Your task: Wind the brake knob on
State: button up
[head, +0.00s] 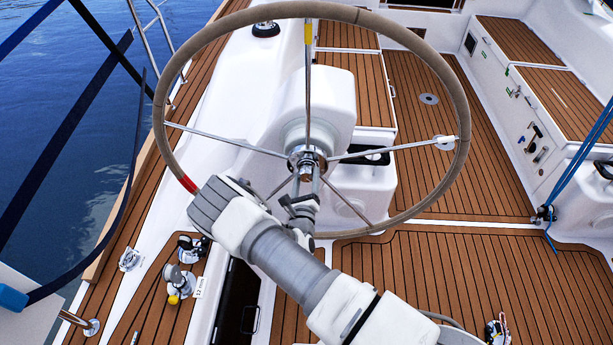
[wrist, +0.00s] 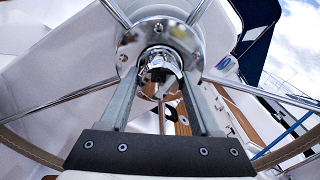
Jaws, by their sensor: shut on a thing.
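The brake knob (wrist: 160,72) is a shiny chrome piece at the centre of the wheel hub (wrist: 150,45), seen close up in the wrist view. In the head view the knob (head: 307,170) shows at the middle of the large steering wheel (head: 459,90). My gripper (wrist: 161,84) has one finger on each side of the knob and is shut on it. In the head view my gripper (head: 306,182) reaches up to the hub from below. The fingers partly cover the knob's sides, so the exact contact is hard to see.
Thin steel spokes (head: 400,147) run from the hub to the rim on several sides. A white pedestal (head: 330,95) stands behind the wheel. A winch (head: 178,280) sits at the lower left. Teak decking (head: 430,270) lies open at the right.

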jog(key=m, duration=0.4)
jog(key=shift+m, duration=0.4)
dwell(0.4)
jog(key=o, duration=1.4)
